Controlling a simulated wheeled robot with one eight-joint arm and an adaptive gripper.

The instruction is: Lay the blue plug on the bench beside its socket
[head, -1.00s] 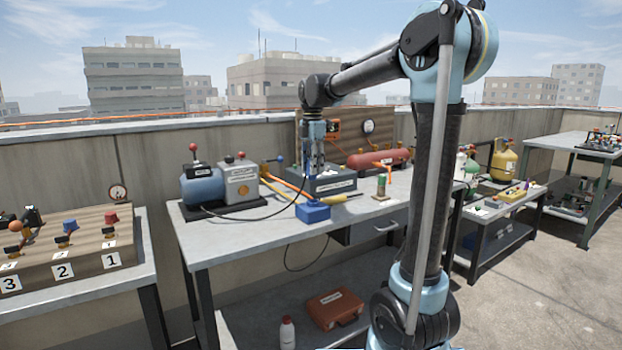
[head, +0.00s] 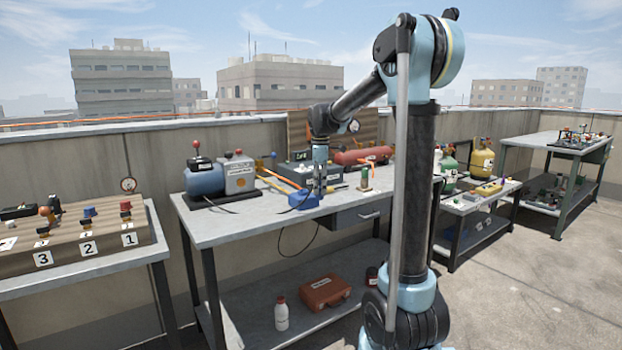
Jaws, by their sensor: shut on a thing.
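My gripper (head: 320,189) is low over the middle bench (head: 235,226), just right of a blue box-shaped socket (head: 304,200). It is shut on the blue plug, which is small and mostly hidden by the fingers. Another cable (head: 284,247) hangs below the bench edge. I cannot tell whether the plug touches the bench top.
A blue and grey pump (head: 206,180) stands left on the bench. A grey box (head: 292,172), a red cylinder (head: 360,156) and a green-topped piece (head: 365,180) are near my gripper. The front left bench top is clear. A numbered panel (head: 108,241) stands at left.

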